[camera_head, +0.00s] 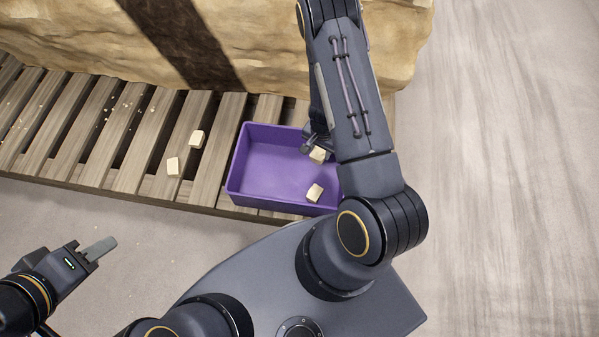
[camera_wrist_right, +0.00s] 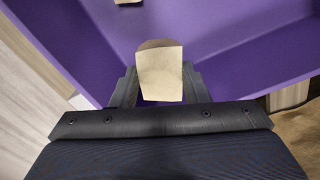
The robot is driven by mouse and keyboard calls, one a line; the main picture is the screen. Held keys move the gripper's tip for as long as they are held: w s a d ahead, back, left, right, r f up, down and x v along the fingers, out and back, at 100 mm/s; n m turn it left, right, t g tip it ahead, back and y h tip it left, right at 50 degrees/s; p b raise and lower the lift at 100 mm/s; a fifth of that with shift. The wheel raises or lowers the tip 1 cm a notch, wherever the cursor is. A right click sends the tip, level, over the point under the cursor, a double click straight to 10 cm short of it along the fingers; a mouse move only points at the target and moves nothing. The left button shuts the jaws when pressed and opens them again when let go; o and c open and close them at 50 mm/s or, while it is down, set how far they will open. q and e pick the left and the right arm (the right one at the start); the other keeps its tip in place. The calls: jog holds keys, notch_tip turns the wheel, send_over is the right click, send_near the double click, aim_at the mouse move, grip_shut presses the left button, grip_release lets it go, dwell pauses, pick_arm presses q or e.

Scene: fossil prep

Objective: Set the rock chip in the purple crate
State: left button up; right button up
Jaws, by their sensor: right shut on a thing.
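The purple crate (camera_head: 270,165) stands on the slatted pallet, and its inside fills much of the right wrist view (camera_wrist_right: 225,50). My right gripper (camera_head: 314,150) is over the crate's right part. It is shut on a pale rock chip (camera_head: 318,155), which shows between the fingers in the right wrist view (camera_wrist_right: 160,75). Another rock chip (camera_head: 315,192) lies on the crate floor near its front. Two more rock chips, one (camera_head: 196,139) and another (camera_head: 173,166), lie on the slats left of the crate. My left gripper (camera_head: 98,248) is at lower left, away from the chips; its finger gap is unclear.
The slatted pallet (camera_head: 60,125) runs along the front of a large tan rock block (camera_head: 270,45). Small pale crumbs (camera_head: 125,105) lie on the slats at left. The floor at right (camera_head: 500,180) is clear.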

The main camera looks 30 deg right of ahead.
notch_tip(320, 180, down, 10)
jog(key=b, duration=0.4)
jog(key=shift+r, duration=0.3)
jog(key=shift+f, duration=0.2)
jog(key=o, duration=1.1)
jog(key=shift+r, duration=0.1)
jog(key=shift+c, duration=0.2)
